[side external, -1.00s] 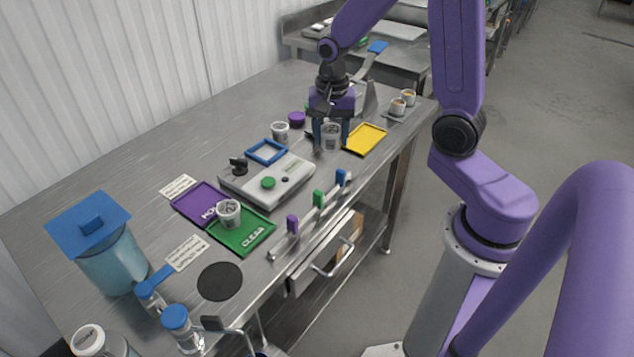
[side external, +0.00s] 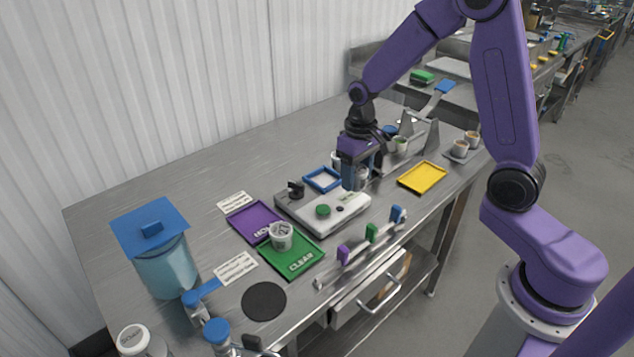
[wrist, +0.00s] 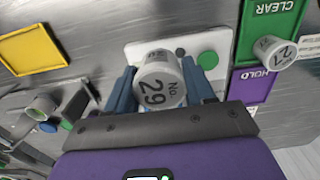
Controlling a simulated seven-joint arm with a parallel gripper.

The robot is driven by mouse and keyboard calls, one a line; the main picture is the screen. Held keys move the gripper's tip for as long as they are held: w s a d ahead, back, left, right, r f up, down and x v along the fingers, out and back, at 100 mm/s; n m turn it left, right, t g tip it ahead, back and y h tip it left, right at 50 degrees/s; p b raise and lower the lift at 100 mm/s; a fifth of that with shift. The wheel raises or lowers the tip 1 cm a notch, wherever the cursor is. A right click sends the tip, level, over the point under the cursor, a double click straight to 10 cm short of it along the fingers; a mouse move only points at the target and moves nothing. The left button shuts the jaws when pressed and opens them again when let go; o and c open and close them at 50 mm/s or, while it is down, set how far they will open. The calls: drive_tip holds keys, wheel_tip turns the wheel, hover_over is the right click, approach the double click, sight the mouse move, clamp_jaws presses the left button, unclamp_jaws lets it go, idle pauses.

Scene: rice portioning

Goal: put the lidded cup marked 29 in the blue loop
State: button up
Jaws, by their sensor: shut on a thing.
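My gripper (side external: 357,182) is shut on the lidded cup marked 29. In the wrist view the pale cup (wrist: 160,80) sits between my blue fingers (wrist: 163,90), its "No 29" facing the camera. In the side view my fingers mostly hide this cup. I hold it over or just beside the right end of the white scale (side external: 345,212); its exact height is unclear. The blue loop (side external: 309,184), a square blue frame, lies flat on the table behind the scale, left of my gripper.
Another pale cup (side external: 336,159) shows behind my gripper. A yellow tray (side external: 422,177) lies right. A rail with coloured tabs (side external: 371,233) runs along the front.

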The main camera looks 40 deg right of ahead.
drive_tip(key=w+d+r, duration=0.2)
drive_tip(key=w+r, duration=0.2)
drive_tip(key=w, duration=0.3)
hover_over(306, 163)
drive_tip(key=s+a, duration=0.4)
drive_tip(key=s, duration=0.1)
drive_tip(key=f, duration=0.9)
drive_tip(key=shift+w+d+f, duration=0.1)
drive_tip(key=shift+w+f, duration=0.15)
drive_tip(key=shift+f, duration=0.1)
drive_tip(key=shift+w+f, duration=0.1)
drive_tip(key=shift+f, duration=1.5)
drive_tip(key=shift+f, duration=0.15)
drive_tip(key=o, duration=1.1)
drive_tip(key=shift+c, duration=0.2)
